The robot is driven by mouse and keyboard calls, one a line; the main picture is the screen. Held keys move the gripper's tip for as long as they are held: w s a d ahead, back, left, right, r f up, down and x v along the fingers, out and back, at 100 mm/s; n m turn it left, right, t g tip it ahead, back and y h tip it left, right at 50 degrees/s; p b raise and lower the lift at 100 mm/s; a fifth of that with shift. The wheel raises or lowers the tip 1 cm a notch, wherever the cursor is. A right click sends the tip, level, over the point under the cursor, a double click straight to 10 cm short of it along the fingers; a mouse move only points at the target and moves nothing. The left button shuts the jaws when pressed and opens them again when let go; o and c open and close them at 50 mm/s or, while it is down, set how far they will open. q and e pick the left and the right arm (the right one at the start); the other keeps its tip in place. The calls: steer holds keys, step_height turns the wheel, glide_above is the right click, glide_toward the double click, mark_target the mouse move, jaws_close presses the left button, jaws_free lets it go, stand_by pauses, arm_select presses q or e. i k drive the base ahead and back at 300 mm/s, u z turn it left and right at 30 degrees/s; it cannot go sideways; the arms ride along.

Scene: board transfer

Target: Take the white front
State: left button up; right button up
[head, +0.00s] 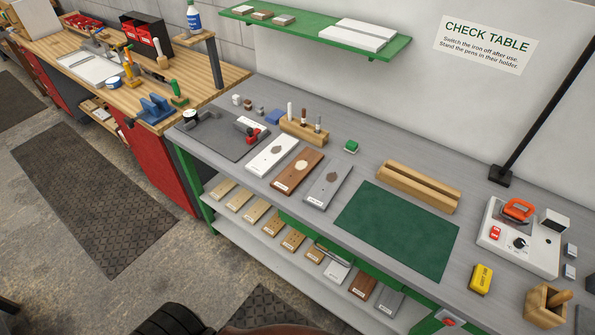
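A smaller white piece (337,270) lies on the lower shelf, between wooden pieces and a brown piece (363,285). Neither of my grippers is in view.
A green mat (397,231) lies bare right of the fronts. Behind it stands a slotted wooden holder (418,187). A pen block (304,132) stands behind the fronts. An iron station (520,237) and a yellow block (481,279) are at the right.

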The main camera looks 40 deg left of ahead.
mark_target(273, 154)
steer(key=u, duration=1.35)
